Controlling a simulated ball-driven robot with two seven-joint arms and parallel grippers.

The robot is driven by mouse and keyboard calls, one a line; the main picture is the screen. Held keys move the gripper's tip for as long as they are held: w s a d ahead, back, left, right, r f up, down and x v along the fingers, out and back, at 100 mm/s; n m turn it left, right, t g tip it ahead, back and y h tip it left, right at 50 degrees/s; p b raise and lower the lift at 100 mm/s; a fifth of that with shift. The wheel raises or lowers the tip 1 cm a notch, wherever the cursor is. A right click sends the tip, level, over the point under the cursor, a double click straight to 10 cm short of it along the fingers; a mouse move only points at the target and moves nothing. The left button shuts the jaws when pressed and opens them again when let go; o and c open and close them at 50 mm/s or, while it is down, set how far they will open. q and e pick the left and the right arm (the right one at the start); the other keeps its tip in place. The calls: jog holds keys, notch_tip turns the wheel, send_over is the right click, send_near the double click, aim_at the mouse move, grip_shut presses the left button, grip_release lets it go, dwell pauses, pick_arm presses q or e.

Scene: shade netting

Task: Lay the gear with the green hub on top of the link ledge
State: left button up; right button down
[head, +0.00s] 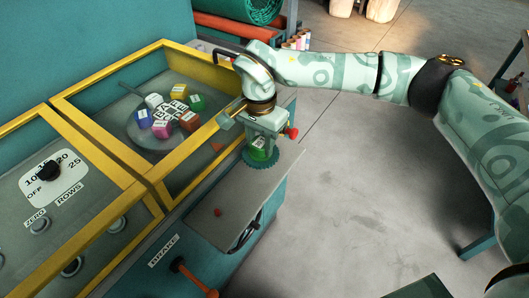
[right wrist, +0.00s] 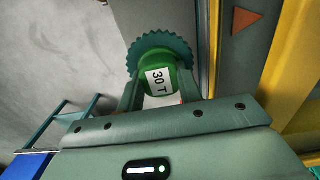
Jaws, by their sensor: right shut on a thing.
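The gear with the green hub (head: 259,161) has a teal toothed rim. In the right wrist view the gear (right wrist: 160,46) shows a white "30 T" label on its hub. My right gripper (head: 264,145) is shut on the green hub, with the toothed rim beyond the fingertips. The grey flat ledge (head: 240,195) juts from the machine's side, and the gear is over its far end. I cannot tell whether the gear touches it. The ledge also shows behind the gear in the right wrist view (right wrist: 185,18). My left gripper is not in view.
An orange-handled brake lever (head: 195,278) is nearer. Left is a yellow-framed bay (head: 107,73) with a dial of coloured blocks.

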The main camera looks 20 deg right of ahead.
jog(key=shift+w+d+f, duration=0.35)
jog(key=shift+w+f, duration=0.05)
jog(key=shift+f, duration=0.2)
jog(key=shift+w+d+f, duration=0.35)
jog(key=shift+w+f, duration=0.05)
jog(key=shift+f, duration=0.2)
jog(key=f, duration=0.2)
jog(key=f+b, duration=0.1)
jog(key=shift+w+d+f, duration=0.2)
jog(key=shift+f, duration=0.15)
jog(key=shift+r, duration=0.1)
jog(key=c, duration=0.9)
grip_release()
jog(key=shift+c, duration=0.2)
jog(key=shift+s, duration=0.1)
notch_tip(320, 180, up, 12)
jog(key=shift+p, duration=1.05)
